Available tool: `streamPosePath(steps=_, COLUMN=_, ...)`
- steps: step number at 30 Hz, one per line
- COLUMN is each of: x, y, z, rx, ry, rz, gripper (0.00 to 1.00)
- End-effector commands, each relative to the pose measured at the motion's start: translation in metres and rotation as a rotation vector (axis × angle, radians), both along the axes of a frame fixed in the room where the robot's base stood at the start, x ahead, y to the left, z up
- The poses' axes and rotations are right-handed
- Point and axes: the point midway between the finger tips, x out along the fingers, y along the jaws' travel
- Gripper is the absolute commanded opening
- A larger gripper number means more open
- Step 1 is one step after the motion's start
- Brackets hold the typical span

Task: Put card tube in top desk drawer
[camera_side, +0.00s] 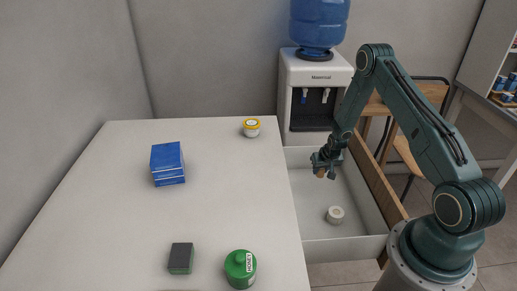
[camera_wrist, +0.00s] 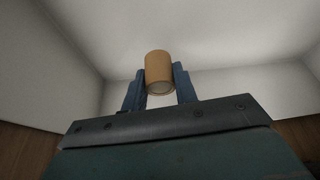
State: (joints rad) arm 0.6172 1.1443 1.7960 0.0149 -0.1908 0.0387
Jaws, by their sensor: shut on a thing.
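The card tube (camera_wrist: 159,68) is a short tan cylinder. In the wrist view my gripper (camera_wrist: 159,88) is shut on it, one blue finger on each side. In the side view my gripper (camera_side: 325,170) hangs over the open drawer (camera_side: 343,248), toward its far end, and the tube (camera_side: 319,172) shows only as a small tan patch at the fingertips. The drawer is white inside with a wooden front on the right. I cannot tell whether the tube touches the drawer's floor.
A roll of white tape (camera_side: 335,215) lies in the drawer nearer the camera. On the desk (camera_side: 215,205) are blue boxes (camera_side: 168,164), a yellow-lidded jar (camera_side: 251,128), a green honey jar (camera_side: 240,268) and a dark green block (camera_side: 181,258). A water dispenser (camera_side: 315,80) stands behind the drawer.

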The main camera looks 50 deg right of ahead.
Motion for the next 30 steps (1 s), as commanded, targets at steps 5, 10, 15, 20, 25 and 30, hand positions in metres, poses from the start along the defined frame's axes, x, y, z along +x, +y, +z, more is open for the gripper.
streamPosePath(steps=5, x=0.000, y=0.000, z=-0.008, rx=0.000, ry=0.000, rz=0.000, gripper=0.08)
streamPosePath(steps=10, x=0.000, y=0.000, z=-0.009, rx=0.000, ry=0.000, rz=0.000, gripper=0.08)
streamPosePath(steps=15, x=0.000, y=0.000, z=-0.019, rx=0.001, ry=0.002, rz=0.000, gripper=0.08)
streamPosePath(steps=20, x=0.000, y=0.000, z=-0.036, rx=0.001, ry=0.001, rz=0.000, gripper=0.08)
streamPosePath(steps=25, x=0.000, y=0.000, z=-0.045, rx=0.000, ry=0.000, rz=0.000, gripper=0.08)
streamPosePath(steps=30, x=0.000, y=0.000, z=-0.046, rx=0.000, ry=0.000, rz=0.000, gripper=0.08)
